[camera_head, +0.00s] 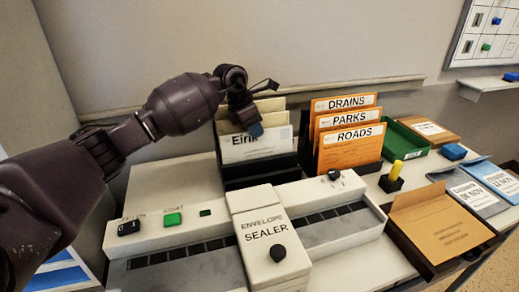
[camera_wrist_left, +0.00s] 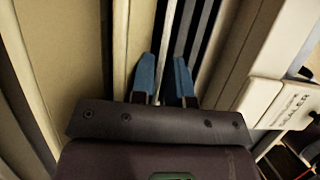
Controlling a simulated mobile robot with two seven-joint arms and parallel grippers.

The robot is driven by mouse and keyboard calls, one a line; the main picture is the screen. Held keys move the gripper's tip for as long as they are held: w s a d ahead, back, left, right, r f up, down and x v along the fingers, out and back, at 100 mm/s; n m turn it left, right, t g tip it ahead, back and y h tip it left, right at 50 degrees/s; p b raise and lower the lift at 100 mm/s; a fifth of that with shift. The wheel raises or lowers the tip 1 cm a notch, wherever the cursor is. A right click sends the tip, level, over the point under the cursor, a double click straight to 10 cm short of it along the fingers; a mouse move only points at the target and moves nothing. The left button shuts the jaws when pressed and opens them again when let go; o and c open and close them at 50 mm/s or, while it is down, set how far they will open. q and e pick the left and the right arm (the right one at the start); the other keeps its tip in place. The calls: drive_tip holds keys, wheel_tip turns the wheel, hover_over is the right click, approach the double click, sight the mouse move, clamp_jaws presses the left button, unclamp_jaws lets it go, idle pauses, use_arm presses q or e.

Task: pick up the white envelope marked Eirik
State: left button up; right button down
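The white envelope marked Eirik (camera_head: 262,146) stands upright in front of cream envelopes (camera_head: 264,106) in a black holder (camera_head: 262,172). My left gripper (camera_head: 255,128) reaches down over its top edge, and its blue fingertip covers part of the envelope's face. In the left wrist view, my left gripper's two blue fingers (camera_wrist_left: 164,75) are apart. A thin pale edge runs between them, seemingly an envelope's top edge. I cannot tell whether either finger touches it. My right gripper is not in view.
The envelope sealer (camera_head: 262,217) stands close in front of the holder. Orange folders (camera_head: 350,147) marked Drains, Parks and Roads stand just to the right. A green tray (camera_head: 403,140), a yellow-handled stamp (camera_head: 396,170) and a box with a brown envelope (camera_head: 437,232) lie further right. The wall is close behind.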

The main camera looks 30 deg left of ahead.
use_arm(q)
clamp_jaws()
idle(0.4)
drive_tip(key=shift+r, duration=0.1)
